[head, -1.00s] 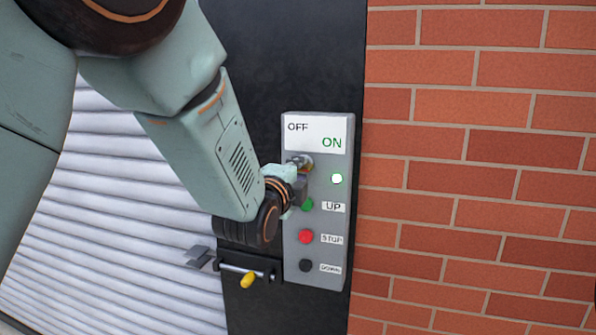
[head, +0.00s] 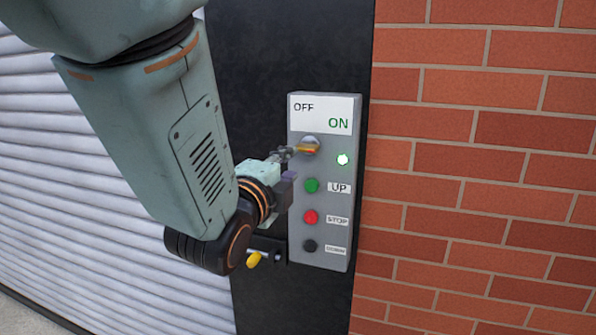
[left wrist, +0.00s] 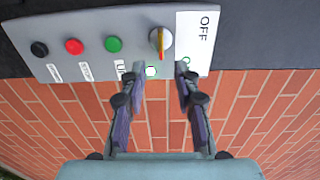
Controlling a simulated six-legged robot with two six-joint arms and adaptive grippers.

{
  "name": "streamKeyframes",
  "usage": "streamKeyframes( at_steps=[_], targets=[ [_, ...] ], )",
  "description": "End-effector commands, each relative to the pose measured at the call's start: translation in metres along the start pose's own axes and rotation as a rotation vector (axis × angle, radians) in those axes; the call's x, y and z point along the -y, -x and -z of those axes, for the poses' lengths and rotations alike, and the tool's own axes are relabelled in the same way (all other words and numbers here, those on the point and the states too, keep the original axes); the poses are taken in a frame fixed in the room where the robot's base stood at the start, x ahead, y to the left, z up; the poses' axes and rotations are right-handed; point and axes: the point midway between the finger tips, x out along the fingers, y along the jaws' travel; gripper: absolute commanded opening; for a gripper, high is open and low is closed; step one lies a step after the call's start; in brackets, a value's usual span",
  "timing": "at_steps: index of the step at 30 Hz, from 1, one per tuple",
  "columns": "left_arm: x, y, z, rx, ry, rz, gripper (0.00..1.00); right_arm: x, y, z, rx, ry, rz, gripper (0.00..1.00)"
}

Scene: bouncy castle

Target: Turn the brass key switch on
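The brass key switch (head: 311,147) is on the upper part of a grey control box (head: 325,258), below a white OFF/ON label (head: 321,112). Its brass bar lies roughly sideways across the box, its end toward the ON side. It also shows in the left wrist view (left wrist: 160,42). A small lamp (head: 343,160) right of and below the switch is lit green-white. My left gripper (left wrist: 160,73) is open and empty, its two fingers apart in front of the box. In the head view the left gripper (head: 287,153) is just left of the switch. My right gripper is not in view.
Green UP (head: 311,186), red STOP (head: 310,217) and black DOWN (head: 310,246) buttons sit below the switch. A yellow-handled latch (head: 254,260) is low at left. A brick wall (head: 470,180) is right; a ribbed shutter (head: 110,200) is left.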

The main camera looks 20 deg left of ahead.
Motion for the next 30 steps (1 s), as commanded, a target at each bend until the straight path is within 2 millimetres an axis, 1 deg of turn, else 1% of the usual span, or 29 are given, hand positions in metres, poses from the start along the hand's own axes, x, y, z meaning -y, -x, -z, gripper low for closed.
streamKeyframes(
  at_steps=[1,3,7,17,20,23,27,28,29,30],
  targets=[
    [0.0,0.007,0.0,-0.001,-0.003,0.0,0.31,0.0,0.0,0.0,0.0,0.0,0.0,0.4],
    [0.0,0.014,0.001,-0.001,-0.002,0.0,0.31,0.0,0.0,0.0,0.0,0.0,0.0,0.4],
    [0.0,0.021,0.0,0.0,0.0,0.0,0.31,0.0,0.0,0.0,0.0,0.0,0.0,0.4],
    [0.0,0.023,0.0,0.0,0.001,0.0,0.31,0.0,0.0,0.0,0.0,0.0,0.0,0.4],
    [-0.001,0.023,0.0,0.0,0.032,-0.002,0.31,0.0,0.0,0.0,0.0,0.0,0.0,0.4],
    [-0.005,0.023,-0.001,0.005,0.141,-0.023,0.31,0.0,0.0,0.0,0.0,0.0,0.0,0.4],
    [-0.02,0.024,-0.003,0.032,0.387,-0.088,0.31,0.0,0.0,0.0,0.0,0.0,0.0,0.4],
    [-0.026,0.024,-0.004,0.041,0.444,-0.106,0.31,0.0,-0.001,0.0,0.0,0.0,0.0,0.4],
    [-0.036,0.025,-0.005,0.053,0.501,-0.13,0.31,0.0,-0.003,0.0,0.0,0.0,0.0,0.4],
    [-0.055,0.026,-0.007,0.074,0.579,-0.17,0.31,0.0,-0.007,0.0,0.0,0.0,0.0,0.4]
  ],
)
